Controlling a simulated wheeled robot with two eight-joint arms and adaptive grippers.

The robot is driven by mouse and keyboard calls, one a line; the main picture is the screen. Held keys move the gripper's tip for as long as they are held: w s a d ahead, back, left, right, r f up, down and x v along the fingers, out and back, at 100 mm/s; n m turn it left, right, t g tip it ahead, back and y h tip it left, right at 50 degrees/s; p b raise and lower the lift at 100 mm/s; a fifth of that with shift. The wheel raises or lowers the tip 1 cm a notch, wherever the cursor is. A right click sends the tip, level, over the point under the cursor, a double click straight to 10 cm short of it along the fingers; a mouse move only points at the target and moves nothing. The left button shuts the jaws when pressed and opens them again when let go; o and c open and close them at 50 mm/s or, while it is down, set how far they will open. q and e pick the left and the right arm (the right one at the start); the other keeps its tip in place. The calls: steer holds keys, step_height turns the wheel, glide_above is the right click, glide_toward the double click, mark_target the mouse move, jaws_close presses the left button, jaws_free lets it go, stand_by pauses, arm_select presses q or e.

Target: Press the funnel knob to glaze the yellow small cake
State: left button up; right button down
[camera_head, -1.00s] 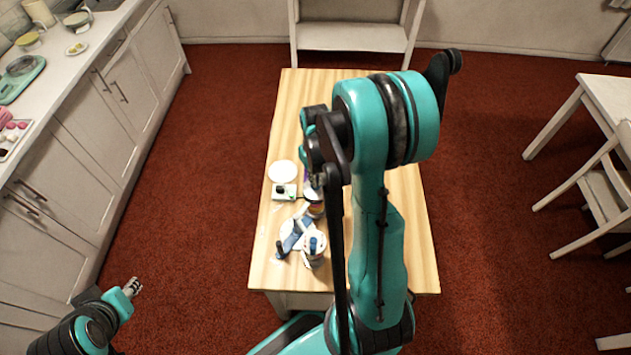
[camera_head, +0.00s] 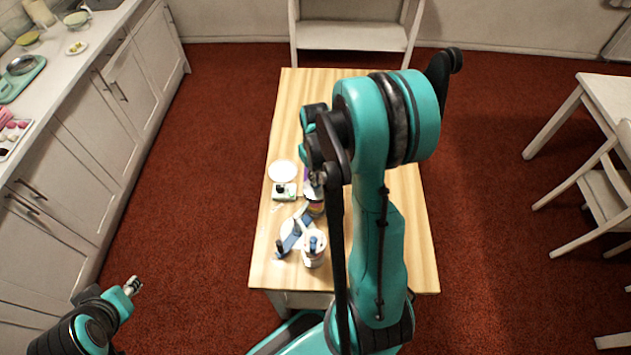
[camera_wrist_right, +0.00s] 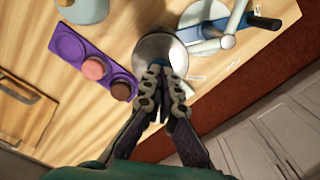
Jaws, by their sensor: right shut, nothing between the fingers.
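My right gripper (camera_wrist_right: 162,72) is shut and empty. In the right wrist view its fingertips are over a round, shiny metal funnel-like piece (camera_wrist_right: 157,45), with a bit of blue at the tips. I cannot tell whether they touch the knob. In the head view this gripper (camera_head: 318,181) is partly hidden by my arm, above the left side of the table. No yellow small cake can be made out. A purple tray (camera_wrist_right: 68,46) holds a pink cake (camera_wrist_right: 94,68) and a dark red cake (camera_wrist_right: 121,91). My left gripper (camera_head: 132,286) is at the lower left, away from the table.
The wooden table (camera_head: 400,230) also bears a white plate (camera_head: 283,171), a small green-and-white item (camera_head: 284,191) and a white container with a blue top (camera_head: 313,247). A white stand with a blue part (camera_wrist_right: 207,25) is beside the metal piece. A counter (camera_head: 60,85) runs along the left.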

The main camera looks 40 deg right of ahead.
steer(key=shift+f+b, duration=0.5)
stand_by(0.4)
steer(key=shift+r+p, duration=2.55)
steer(key=shift+r, duration=1.05)
